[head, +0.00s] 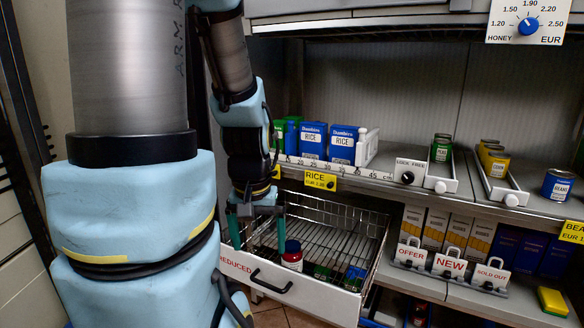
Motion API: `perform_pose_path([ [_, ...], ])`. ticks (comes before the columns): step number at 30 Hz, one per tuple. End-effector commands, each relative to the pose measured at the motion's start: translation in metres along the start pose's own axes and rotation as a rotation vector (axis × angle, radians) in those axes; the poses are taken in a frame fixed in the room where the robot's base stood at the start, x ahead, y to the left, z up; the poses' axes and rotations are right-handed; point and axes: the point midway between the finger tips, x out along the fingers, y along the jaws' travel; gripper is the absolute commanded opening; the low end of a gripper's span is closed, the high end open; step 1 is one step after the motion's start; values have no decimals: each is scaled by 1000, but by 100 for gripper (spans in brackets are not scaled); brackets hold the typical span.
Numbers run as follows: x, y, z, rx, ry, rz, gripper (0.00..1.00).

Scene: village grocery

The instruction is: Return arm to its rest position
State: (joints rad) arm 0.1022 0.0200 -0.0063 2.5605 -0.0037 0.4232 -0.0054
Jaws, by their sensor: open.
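My arm reaches down in the left half of the head view. My gripper (258,238) points downward at its end, with its two teal fingers spread apart and nothing seen between them. It is at the left part of the pulled-out wire drawer (345,298), whose white front reads REDUCED. I cannot tell exactly how far the fingertips are above or inside the drawer. A dark jar with a red lid (292,255) stands in the drawer, just right of the right finger. Small green and blue items (354,278) lie farther right in it.
The shelf above holds blue rice boxes (313,141), a LOCK FREE slider (408,172), and cans in white pushers (441,183). A blue can (557,185) stands at right. OFFER, NEW and SOLD OUT tags (450,266) hang before boxes below. The honey dial (528,26) is at top right.

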Motion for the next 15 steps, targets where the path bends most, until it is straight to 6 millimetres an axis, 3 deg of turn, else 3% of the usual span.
perform_pose_path([
  [1, -23, 0, -3, 0, 0, 0, 100],
  [9, -104, 1, -15, 0, 1, 0, 100],
  [15, -147, 1, -21, 0, 1, 1, 100],
])
